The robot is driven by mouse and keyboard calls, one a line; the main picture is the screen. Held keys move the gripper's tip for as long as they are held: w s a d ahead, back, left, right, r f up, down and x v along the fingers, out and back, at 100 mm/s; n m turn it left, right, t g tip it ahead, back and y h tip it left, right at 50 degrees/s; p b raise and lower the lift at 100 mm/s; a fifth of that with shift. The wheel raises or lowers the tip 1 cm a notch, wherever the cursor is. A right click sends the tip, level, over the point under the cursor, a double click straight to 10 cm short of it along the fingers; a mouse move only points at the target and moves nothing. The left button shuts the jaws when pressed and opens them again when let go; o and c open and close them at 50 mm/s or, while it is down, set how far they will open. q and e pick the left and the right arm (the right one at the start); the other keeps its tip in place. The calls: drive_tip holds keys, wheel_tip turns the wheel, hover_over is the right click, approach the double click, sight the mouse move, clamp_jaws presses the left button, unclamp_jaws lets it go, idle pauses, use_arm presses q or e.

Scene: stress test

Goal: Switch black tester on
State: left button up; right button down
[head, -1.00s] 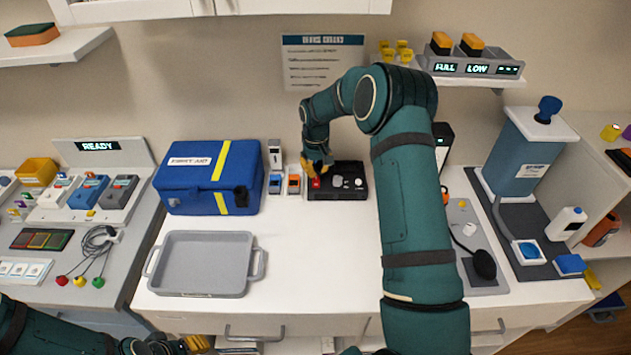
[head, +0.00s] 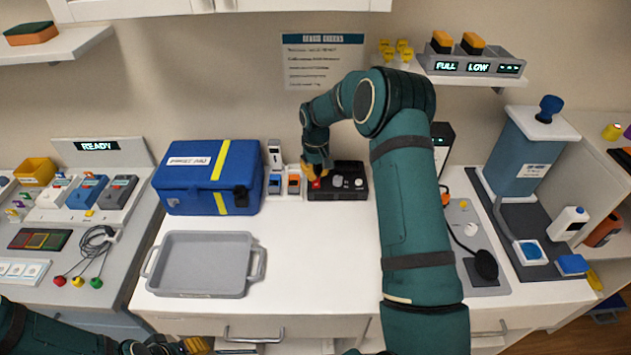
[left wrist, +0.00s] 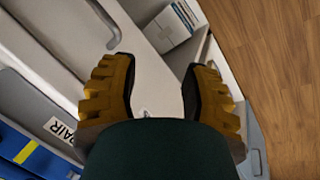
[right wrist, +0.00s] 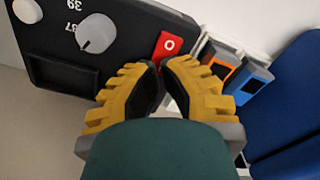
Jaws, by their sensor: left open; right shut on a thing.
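The black tester (head: 352,193) lies at the back of the white worktop, right of the blue first-aid case. In the right wrist view the tester (right wrist: 122,22) shows a grey knob (right wrist: 97,32), a dark display window and a red switch (right wrist: 168,46) marked O. My right gripper (head: 316,174) reaches down to the tester's left end; its yellow fingers (right wrist: 162,77) are drawn close together at the red switch. The fingers partly hide the switch, so its tilt cannot be told. My left gripper (left wrist: 155,82) is open and empty, low at the front edge, away from the tester.
Beside the tester stand small orange and blue devices (head: 284,185). The blue case (head: 205,180) stands farther left, and an empty grey tray (head: 200,265) lies in front of it. The worktop's middle front is clear.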

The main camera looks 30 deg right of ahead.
drive_tip(key=shift+f+b, duration=0.4)
drive_tip(key=shift+f, duration=0.3)
idle(0.3)
drive_tip(key=shift+r, duration=0.15)
drive_tip(key=shift+r+p, duration=2.05)
drive_tip(key=shift+r, duration=1.4)
